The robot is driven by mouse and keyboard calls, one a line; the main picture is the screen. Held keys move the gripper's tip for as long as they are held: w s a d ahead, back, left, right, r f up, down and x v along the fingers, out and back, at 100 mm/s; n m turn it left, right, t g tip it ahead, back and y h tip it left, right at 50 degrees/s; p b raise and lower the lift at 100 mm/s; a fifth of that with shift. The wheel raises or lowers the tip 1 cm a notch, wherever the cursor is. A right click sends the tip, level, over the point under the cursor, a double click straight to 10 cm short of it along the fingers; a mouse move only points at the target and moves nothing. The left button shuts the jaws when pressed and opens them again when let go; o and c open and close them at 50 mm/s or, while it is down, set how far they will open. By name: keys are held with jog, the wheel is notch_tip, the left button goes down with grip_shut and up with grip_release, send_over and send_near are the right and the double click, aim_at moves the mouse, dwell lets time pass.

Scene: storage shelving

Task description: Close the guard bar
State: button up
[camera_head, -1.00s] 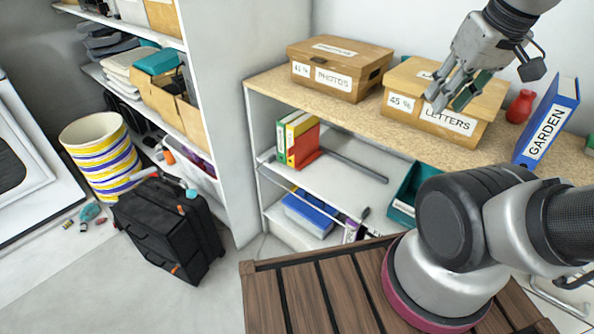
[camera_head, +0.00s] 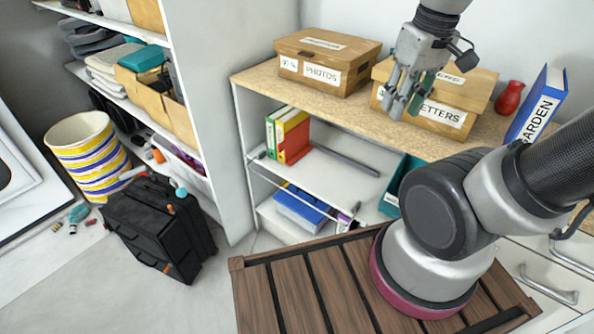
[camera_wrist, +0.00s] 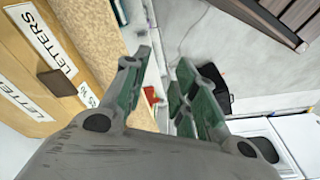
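A thin pale bar (camera_head: 290,192) runs slanting along the front of the white shelf unit, just below the middle shelf's edge; it looks like the guard bar, though I cannot be sure. A dark grey bar (camera_head: 346,159) lies on that middle shelf, right of the binders. My gripper (camera_head: 407,104) hangs fingers-down in front of the letters box, above and to the right of both bars. In the wrist view my gripper (camera_wrist: 165,90) has its green-padded fingers apart with nothing between them.
A photos box (camera_head: 325,68), a letters box (camera_head: 440,110), a red vase (camera_head: 510,97) and a blue binder (camera_head: 540,105) stand on the worktop. Coloured binders (camera_head: 290,135) and a teal bin (camera_head: 396,180) are below. A black suitcase (camera_head: 155,225) stands on the floor.

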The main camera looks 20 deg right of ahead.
aim_at(291, 194)
jog(key=w+a+f+n+g, duration=0.1)
jog(key=w+a+f, duration=0.3)
jog(key=a+f, duration=0.65)
jog(key=w+a+f+n+g, duration=0.1)
jog(key=w+a+f, duration=0.45)
jog(key=f, duration=1.05)
jog(key=w+a+f+n, duration=0.1)
jog(key=w+a+f, duration=0.3)
jog(key=a+f, duration=0.7)
jog(key=w+d+f+n+t+h, duration=0.1)
jog(key=w+d+f+t+h, duration=0.15)
jog(key=f, duration=0.75)
jog(key=w+d+f+n+t+h, duration=0.15)
jog(key=d+f+t, duration=0.25)
jog(key=f, duration=0.5)
jog(key=w+d+r+t+h, duration=0.1)
jog(key=w+r+t, duration=0.1)
jog(key=w+d+r+n+t+h, duration=0.1)
jog(key=w+r+t, duration=0.1)
jog(key=r, duration=0.1)
jog(key=w+d+r+n+t+h, duration=0.1)
jog(key=w+r+t, duration=0.1)
jog(key=shift+w+d+r, duration=0.35)
notch_tip(291, 194, up, 6)
jog(key=d+r+n+t+h, duration=0.1)
jog(key=n+t+h, duration=0.1)
jog(key=x, duration=0.8)
jog(key=shift+w, duration=0.25)
